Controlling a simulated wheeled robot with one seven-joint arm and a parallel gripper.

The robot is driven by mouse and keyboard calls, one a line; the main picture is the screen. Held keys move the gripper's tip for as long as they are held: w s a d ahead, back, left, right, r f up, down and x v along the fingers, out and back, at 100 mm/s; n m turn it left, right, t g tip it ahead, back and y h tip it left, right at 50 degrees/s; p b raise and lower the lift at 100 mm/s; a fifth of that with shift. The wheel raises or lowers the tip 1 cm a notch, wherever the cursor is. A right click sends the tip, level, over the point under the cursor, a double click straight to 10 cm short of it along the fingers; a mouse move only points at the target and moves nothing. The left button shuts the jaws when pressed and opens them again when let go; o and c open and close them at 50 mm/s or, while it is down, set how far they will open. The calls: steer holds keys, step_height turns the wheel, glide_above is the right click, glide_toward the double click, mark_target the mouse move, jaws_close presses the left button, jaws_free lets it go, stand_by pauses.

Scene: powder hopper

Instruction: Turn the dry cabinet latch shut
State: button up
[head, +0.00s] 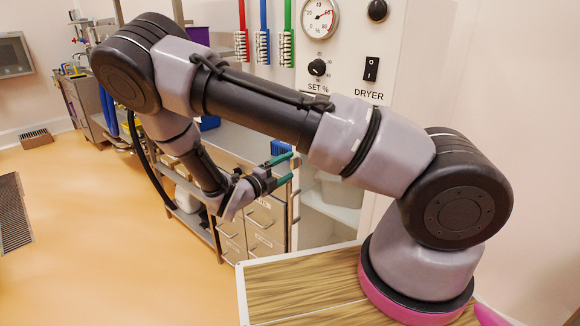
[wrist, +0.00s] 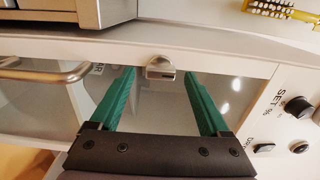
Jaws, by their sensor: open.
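The dry cabinet latch (wrist: 160,68) is a small silver knob with a dark mark, on the pale frame at the edge of the glass door (wrist: 155,105). My gripper (wrist: 157,72) is open, with one green finger on each side of the latch in the wrist view. I see no clear contact, and depth is hard to judge. In the head view my gripper (head: 291,166) reaches the front of the dry cabinet (head: 335,205), whose shelves show pale contents. The latch is not distinguishable there. I cannot tell how far it is turned.
The control panel (head: 345,60) carries a gauge, a SET % knob (head: 317,67) and a DRYER switch (head: 371,69). In the wrist view a SET % knob (wrist: 298,107) lies right of my fingers and a metal handle (wrist: 50,73) left. Drawers (head: 262,225) stand beside the cabinet.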

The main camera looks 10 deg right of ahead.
steer(key=v, duration=0.9)
steer(key=shift+d+r, duration=0.1)
steer(key=shift+d, duration=0.05)
steer(key=s+d+r+m+g+y, duration=0.35)
steer(key=d+r+m+g, duration=0.35)
steer(key=m, duration=0.6)
steer(key=s+d+r+m+g+y, duration=0.3)
steer(key=d+r+m+g+y, duration=0.15)
steer(key=r+m, duration=0.65)
steer(key=s+d+r+m+t+y, duration=0.1)
steer(key=s+r+m+t+y, duration=0.3)
steer(key=r+m, duration=0.4)
steer(key=s+d+r+m+t+y, duration=0.2)
steer(key=s+r+m+t+y, duration=0.2)
steer(key=r+m, duration=0.4)
steer(key=s+m, duration=0.1)
steer(key=m, duration=0.6)
steer(key=shift+r+y, duration=0.3)
steer(key=shift+s+a, duration=0.1)
